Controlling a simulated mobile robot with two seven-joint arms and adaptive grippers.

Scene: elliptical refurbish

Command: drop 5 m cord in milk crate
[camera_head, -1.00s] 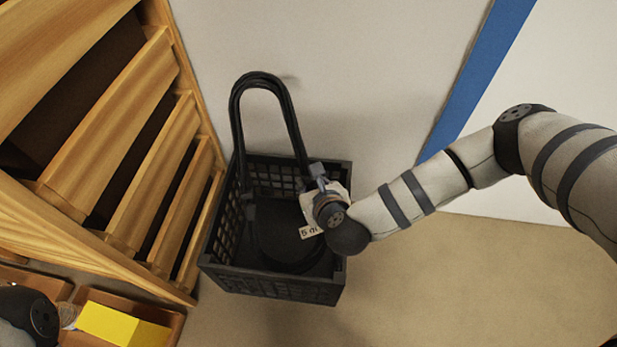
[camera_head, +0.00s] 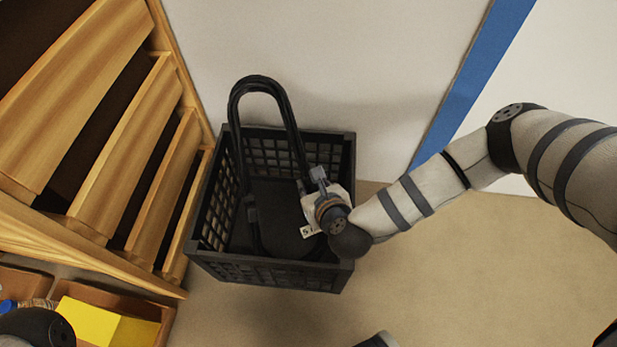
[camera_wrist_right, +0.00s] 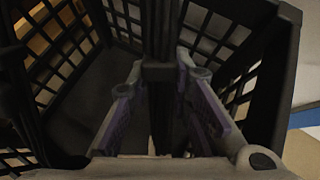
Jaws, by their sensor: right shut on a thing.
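The 5 m cord (camera_head: 292,130) is a black looped bundle. Its top arch stands above the crate and its lower strands hang inside it. A white tag with a "5" (camera_head: 308,230) shows beside my right gripper. The black milk crate (camera_head: 265,273) stands upright on the floor, with lattice walls and an open top. My right gripper (camera_head: 318,182) is over the crate's right side, shut on the cord. In the right wrist view, the cord (camera_wrist_right: 161,35) runs between its two fingers (camera_wrist_right: 160,100), with crate walls around. My left gripper is not seen.
A wooden slatted unit (camera_head: 120,130) stands close on the crate's left. A wooden bin with a yellow block (camera_head: 95,318) is at the bottom left. A pale wall (camera_head: 370,70) is behind the crate. The tan floor (camera_head: 470,260) is clear on the right.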

